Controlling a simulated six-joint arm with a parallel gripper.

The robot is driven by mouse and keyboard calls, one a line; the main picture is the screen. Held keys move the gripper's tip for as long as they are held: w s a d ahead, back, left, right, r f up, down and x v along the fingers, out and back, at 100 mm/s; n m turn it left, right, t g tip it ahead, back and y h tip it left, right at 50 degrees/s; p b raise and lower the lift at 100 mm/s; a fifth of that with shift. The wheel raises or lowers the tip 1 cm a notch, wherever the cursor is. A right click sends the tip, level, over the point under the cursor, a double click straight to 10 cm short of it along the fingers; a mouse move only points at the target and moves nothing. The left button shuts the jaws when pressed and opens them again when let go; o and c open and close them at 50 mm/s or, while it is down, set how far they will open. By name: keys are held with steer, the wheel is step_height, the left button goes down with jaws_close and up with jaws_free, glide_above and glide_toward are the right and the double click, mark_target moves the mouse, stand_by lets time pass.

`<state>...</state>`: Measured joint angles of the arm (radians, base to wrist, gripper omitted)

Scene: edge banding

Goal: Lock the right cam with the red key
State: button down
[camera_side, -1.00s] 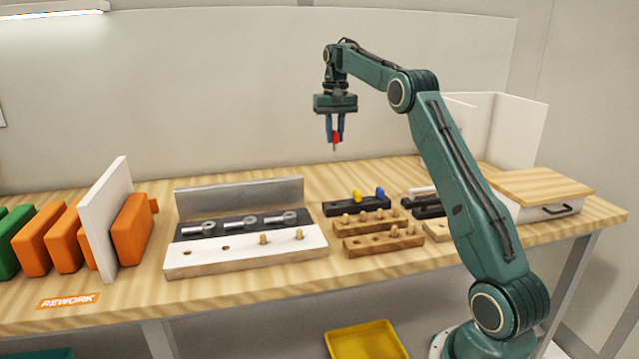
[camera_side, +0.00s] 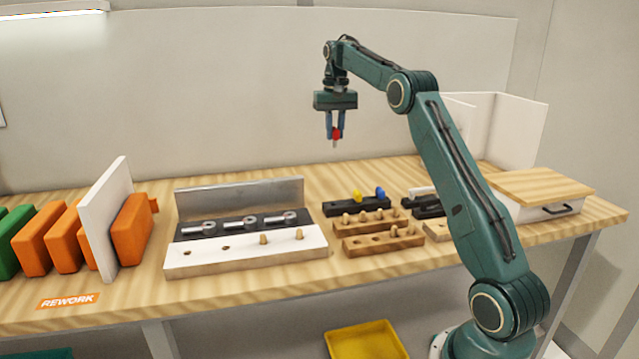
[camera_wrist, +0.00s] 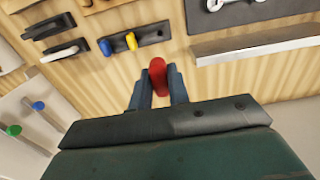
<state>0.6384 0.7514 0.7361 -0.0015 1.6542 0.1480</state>
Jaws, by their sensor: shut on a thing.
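My gripper (camera_side: 335,133) is shut on the red key (camera_side: 337,133) and holds it high above the bench, right of the long fixture. The key's thin shaft points down. In the wrist view the red key (camera_wrist: 158,76) shows between the two blue fingers. The fixture (camera_side: 244,257) has a white panel at the front, a dark strip behind it and a metal back wall. Several grey metal cams sit in a row on the strip; the right cam (camera_side: 290,217) is left of and below my gripper. Its slot is too small to make out.
A dark key rack (camera_side: 338,208) holds a yellow key (camera_side: 358,196) and a blue key (camera_side: 380,192). Wooden peg blocks (camera_side: 383,239) stand in front of it. Orange panels (camera_side: 132,230) and a white divider stand at the left. A lidded box (camera_side: 545,190) is at the right.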

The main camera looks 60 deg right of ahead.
steer(key=w+a+f, duration=0.7)
steer(key=a+f, duration=0.3)
steer(key=a, duration=0.2)
steer(key=shift+a+f, duration=0.3)
steer(key=shift+a, duration=0.1)
steer(key=shift+f, duration=0.15)
steer(key=shift+f, duration=2.7)
steer(key=shift+f, duration=1.05)
stand_by(0.9)
steer(key=shift+m, duration=0.3)
